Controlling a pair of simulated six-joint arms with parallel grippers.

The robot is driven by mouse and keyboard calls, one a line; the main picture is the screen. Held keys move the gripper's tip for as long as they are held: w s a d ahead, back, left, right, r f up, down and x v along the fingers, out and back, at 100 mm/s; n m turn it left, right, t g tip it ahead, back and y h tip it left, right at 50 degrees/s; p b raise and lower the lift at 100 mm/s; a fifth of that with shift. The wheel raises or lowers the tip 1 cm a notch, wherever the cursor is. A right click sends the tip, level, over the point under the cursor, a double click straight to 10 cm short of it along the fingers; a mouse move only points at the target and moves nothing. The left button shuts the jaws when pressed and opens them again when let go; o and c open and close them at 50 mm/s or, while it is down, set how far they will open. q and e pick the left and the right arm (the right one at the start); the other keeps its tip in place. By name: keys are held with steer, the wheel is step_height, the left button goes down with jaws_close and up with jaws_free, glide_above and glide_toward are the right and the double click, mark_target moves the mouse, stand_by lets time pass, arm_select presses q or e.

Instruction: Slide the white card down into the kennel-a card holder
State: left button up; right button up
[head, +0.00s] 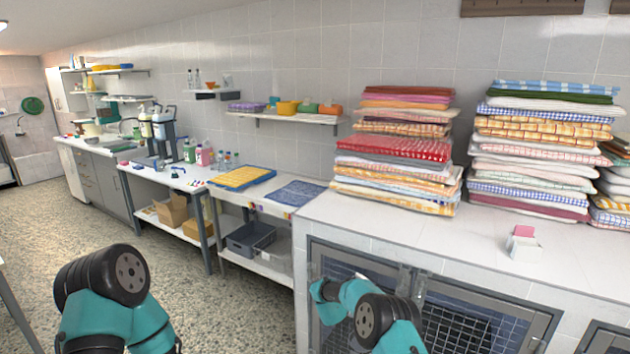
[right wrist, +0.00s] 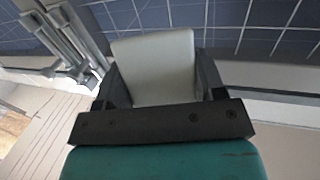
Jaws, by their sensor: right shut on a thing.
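The white card (right wrist: 155,62) stands between the two dark fingers of my right gripper (right wrist: 158,78) in the right wrist view. The gripper is shut on it, and the card's far edge sticks out past the fingers. Dark blue tiles show behind the card. I cannot make out the kennel-a card holder clearly in either view. My left arm shows at the lower left of the head view, but its gripper is out of view.
A white box with a pink card (head: 523,243) stands on the kennel countertop (head: 440,238). Tall folded towel stacks (head: 395,150) stand at the back. Metal bars (right wrist: 65,45) rise close to my right gripper's left side. The floor (head: 215,310) at left is open.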

steer(key=s+d+f+n+t+y, duration=0.1)
steer(key=s+n+y, duration=0.3)
steer(key=s, duration=0.6)
steer(key=s+d+f+n+t+y, duration=0.2)
steer(key=s+f+n+t+y, duration=0.2)
steer(key=s+y, duration=0.5)
steer(key=shift+s+f+n, duration=0.35)
steer(key=shift+s+n, duration=0.25)
steer(key=shift+s, duration=0.45)
steer(key=shift+f, duration=0.1)
steer(key=s+f, duration=0.5)
steer(key=f, duration=0.1)
steer(key=shift+f, duration=0.2)
steer(key=shift+s, duration=0.1)
steer(key=s+a+r+n+g+y, duration=0.2)
steer(key=a+r+n+y, duration=0.2)
steer(key=a+r, duration=0.3)
steer(key=s+a+r+n+g+y, duration=0.1)
steer(key=a+r+n+y, duration=0.3)
steer(key=r, duration=1)
steer(key=s+a+y, duration=0.1)
steer(key=a+y, duration=0.2)
steer(key=a, duration=0.1)
steer(key=shift+a+g+y, duration=0.25)
steer(key=shift+g+y, duration=0.05)
steer(key=shift+g, duration=0.1)
